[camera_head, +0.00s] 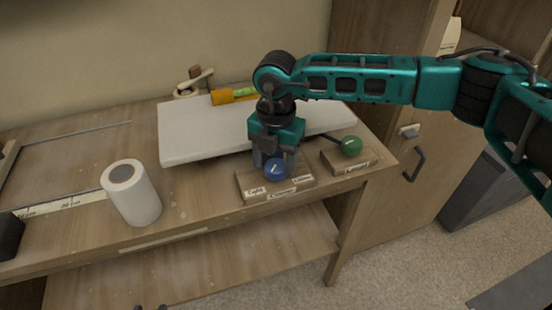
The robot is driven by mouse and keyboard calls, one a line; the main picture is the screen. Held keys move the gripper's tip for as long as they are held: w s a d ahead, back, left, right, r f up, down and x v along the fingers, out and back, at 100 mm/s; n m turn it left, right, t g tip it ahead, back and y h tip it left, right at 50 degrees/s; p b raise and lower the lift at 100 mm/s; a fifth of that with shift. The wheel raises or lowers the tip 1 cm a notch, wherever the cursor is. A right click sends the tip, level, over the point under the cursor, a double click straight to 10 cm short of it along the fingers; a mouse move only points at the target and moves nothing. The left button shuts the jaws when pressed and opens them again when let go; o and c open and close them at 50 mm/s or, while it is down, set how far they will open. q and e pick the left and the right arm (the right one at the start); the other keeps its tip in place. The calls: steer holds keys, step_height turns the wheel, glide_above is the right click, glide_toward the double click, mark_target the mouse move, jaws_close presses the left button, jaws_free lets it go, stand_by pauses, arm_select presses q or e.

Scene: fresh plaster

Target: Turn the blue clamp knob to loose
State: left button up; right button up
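The blue clamp knob (276,170) is a round ball-like knob with a small pale mark. It sits on a wooden block (244,180) at the table's front edge. The block carries small white labels at its left, front and right; the left one seems to read "Tight", the front one "Clamp", and the right one is too small to read surely. My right gripper (274,163) points down over the knob, with a finger at either side; whether they press on it is unclear. Small dark tips at the bottom edge may be my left gripper (150,307); its state is unclear.
A green knob (351,146) with a dark lever stands on a second labelled block (348,168) to the right. A white board (195,138) lies behind, with an orange-yellow tool (235,95) beyond it. A white roll (133,193) stands at left. The front-left tabletop is partly clear.

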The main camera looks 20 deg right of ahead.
steer(key=c, duration=0.7)
steer(key=shift+c, duration=0.2)
